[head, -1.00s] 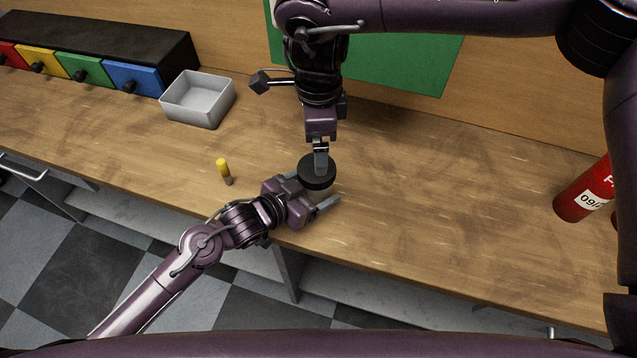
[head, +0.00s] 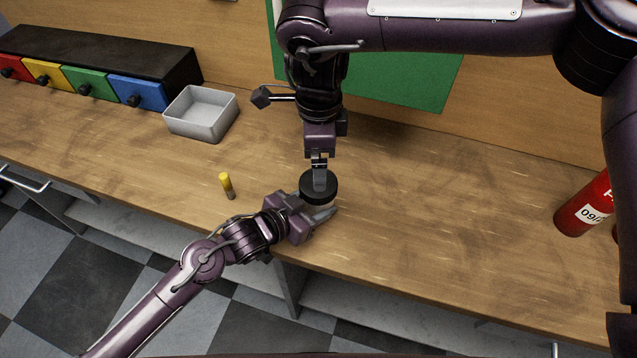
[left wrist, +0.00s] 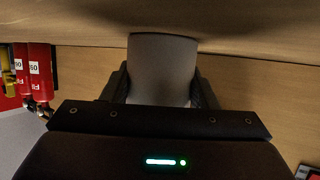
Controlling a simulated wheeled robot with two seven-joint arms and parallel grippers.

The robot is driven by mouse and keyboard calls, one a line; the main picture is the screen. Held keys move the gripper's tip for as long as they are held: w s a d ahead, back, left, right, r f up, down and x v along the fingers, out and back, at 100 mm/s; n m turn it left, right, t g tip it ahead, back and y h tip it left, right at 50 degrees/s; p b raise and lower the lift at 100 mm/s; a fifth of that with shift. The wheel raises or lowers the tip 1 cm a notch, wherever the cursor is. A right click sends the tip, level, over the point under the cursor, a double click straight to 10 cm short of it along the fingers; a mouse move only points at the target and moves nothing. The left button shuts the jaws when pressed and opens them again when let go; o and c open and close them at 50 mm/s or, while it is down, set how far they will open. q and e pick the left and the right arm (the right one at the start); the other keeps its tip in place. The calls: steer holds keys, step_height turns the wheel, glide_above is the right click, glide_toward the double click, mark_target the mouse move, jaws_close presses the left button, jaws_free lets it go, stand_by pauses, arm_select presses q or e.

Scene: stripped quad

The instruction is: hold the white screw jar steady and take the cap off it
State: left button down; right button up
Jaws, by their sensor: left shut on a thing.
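The white screw jar (left wrist: 162,70) shows in the left wrist view as a pale grey cylinder between my left gripper's two fingers. My left gripper (left wrist: 160,88) is shut on it. In the head view a wide black cap (head: 330,190) hides nearly all of the jar, and my left gripper (head: 316,205) reaches in from the left just below the cap. My right gripper (head: 319,186) points down from above, with a finger in front of the cap. It is seen edge-on, so its grip on the cap cannot be told.
A small yellow-topped object (head: 227,185) stands left of my left gripper. An open grey bin (head: 201,133) is farther back, near coloured drawers (head: 135,92). A red extinguisher (head: 580,215) stands at the far right. The counter right of the jar is clear.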

mark_target(318, 199)
steer(key=m, duration=1.3)
steer(key=shift+m, duration=0.3)
steer(key=m, duration=0.6)
steer(key=shift+m, duration=0.3)
steer(key=m, duration=0.6)
steer(key=shift+f, duration=4.05)
steer(key=shift+c, duration=0.3)
steer(key=c, duration=1)
